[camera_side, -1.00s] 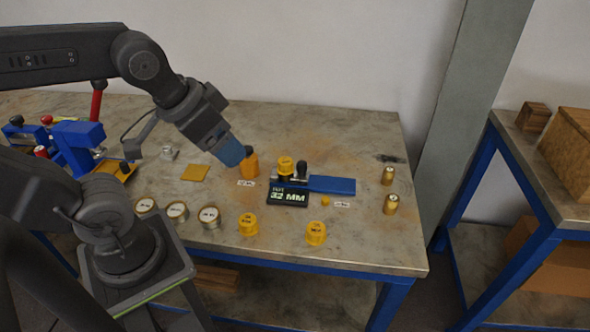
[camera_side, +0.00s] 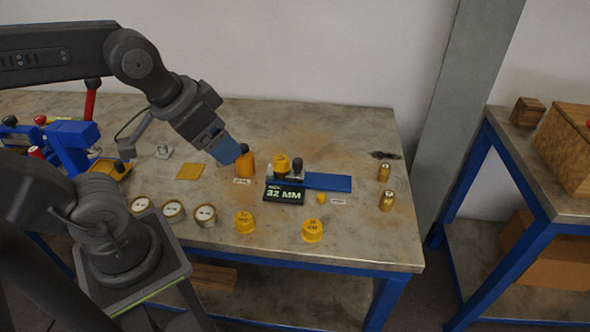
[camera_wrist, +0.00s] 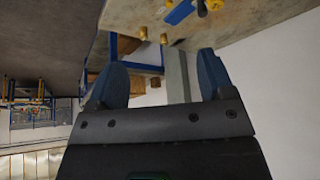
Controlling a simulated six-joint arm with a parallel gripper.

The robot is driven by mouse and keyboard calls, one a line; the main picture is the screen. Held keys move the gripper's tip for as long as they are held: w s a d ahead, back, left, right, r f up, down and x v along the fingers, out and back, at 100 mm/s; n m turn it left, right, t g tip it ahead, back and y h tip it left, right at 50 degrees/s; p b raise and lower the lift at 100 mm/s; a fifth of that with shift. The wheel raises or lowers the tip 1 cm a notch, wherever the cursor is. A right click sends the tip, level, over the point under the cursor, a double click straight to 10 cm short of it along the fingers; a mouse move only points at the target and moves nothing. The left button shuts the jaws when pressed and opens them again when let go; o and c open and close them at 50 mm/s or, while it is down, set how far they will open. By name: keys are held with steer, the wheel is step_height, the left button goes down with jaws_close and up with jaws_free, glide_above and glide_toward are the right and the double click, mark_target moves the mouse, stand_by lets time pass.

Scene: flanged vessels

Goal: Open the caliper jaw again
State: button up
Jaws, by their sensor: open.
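The caliper (camera_side: 328,182) is a blue bar lying on the bench, with a black display (camera_side: 284,192) reading 32 MM at its left end. A yellow cap (camera_side: 281,163) and a dark knob (camera_side: 297,165) stand at the jaw end behind the display. Whether the jaw touches the cap is too small to tell. My gripper (camera_side: 232,151), with blue fingers, is left of the caliper and above the bench, close to an orange bottle (camera_side: 245,167). In the wrist view my gripper (camera_wrist: 160,78) has its fingers wide apart with nothing between them. Part of the caliper shows at the top there (camera_wrist: 180,11).
Two yellow caps (camera_side: 245,223) (camera_side: 312,231) and several round gauges (camera_side: 205,214) sit along the front edge. Brass pieces (camera_side: 387,201) stand at the right. A blue clamp fixture (camera_side: 68,143) and a yellow square (camera_side: 190,171) lie to the left. The back of the bench is clear.

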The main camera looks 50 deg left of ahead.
steer(key=shift+w+a+r, duration=0.1)
steer(key=shift+w+r, duration=0.05)
steer(key=shift+w, duration=0.2)
steer(key=c, duration=0.3)
steer(key=shift+m+g, duration=0.5)
steer(key=shift+g, duration=0.2)
steer(key=w, duration=0.2)
steer(key=w+a, duration=0.1)
steer(key=w, duration=0.3)
steer(key=shift+a+r, duration=0.3)
steer(key=m+g, duration=0.3)
steer(key=g, duration=0.1)
glide_above(298, 160)
step_height(298, 160, down, 12)
steer(key=shift+m, duration=0.3)
step_height(298, 160, down, 14)
steer(key=shift+s+r, duration=0.1)
steer(key=shift+c, duration=0.5)
jaws_close()
